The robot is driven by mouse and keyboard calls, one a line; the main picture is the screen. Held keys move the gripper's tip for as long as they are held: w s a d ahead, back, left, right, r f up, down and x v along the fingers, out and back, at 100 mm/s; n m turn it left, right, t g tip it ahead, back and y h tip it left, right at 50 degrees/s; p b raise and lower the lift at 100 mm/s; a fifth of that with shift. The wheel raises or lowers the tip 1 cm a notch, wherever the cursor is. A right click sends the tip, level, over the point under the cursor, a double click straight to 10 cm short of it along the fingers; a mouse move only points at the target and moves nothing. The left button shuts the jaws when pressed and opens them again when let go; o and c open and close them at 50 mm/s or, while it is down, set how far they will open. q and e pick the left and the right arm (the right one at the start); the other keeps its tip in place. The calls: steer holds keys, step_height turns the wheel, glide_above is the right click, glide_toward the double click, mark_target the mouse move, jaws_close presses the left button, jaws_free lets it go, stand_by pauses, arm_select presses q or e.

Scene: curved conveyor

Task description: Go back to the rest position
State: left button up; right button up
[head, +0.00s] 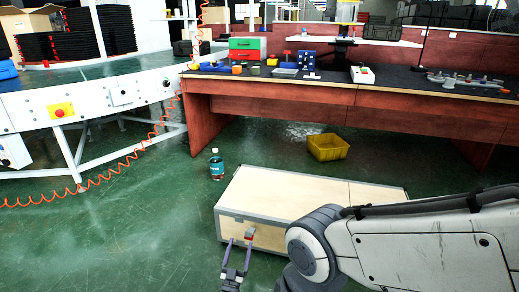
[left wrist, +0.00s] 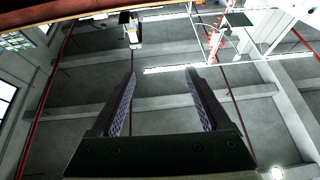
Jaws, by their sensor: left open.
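My left gripper (head: 239,243) is at the bottom middle of the head view, in front of the near end of a wooden case. Its two fingers are apart with nothing between them. In the left wrist view the open fingers (left wrist: 160,76) point up toward the ceiling, and the gap is empty. A large grey and white link of my arm fills the lower right of the head view. My right gripper is not visible.
The wooden case (head: 290,195) lies on the green floor, with a bottle (head: 217,168) and a yellow bin (head: 328,148) behind it. A workbench (head: 300,90) with tools stands at the back. A white conveyor (head: 95,102) is at left. The floor at lower left is clear.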

arm_select(q)
steer(key=w+a+r+g+y, duration=0.25)
steer(key=w+r+g, duration=0.5)
steer(key=w, duration=0.65)
steer(key=s+a+r+n+g+y, duration=0.1)
steer(key=s+a+r+g, duration=0.1)
steer(key=s+r, duration=0.3)
steer(key=s+a+r+n+g+y, duration=0.1)
steer(key=s+a+r+g, duration=0.1)
steer(key=r, duration=0.5)
steer(key=s+a+r+g, duration=0.1)
steer(key=s+r+g, duration=0.15)
steer(key=s, duration=0.95)
steer(key=s+a+r+g, duration=0.2)
steer(key=s+g, duration=0.2)
steer(key=s, duration=0.9)
steer(key=s+a+r+g, duration=0.1)
steer(key=s+r+g, duration=0.15)
steer(key=s, duration=0.95)
steer(key=s+d+r+m+g, duration=0.1)
steer(key=s+d+r+m, duration=0.2)
steer(key=s+d, duration=0.35)
steer(key=s+d+r+m+g, duration=0.2)
steer(key=s+d+r+m, duration=0.1)
steer(key=s+d, duration=0.35)
step_height(320, 180, up, 38)
steer(key=p, duration=3.8)
steer(key=shift+m+p, duration=0.3)
steer(key=shift+d, duration=0.1)
steer(key=shift+c, duration=0.3)
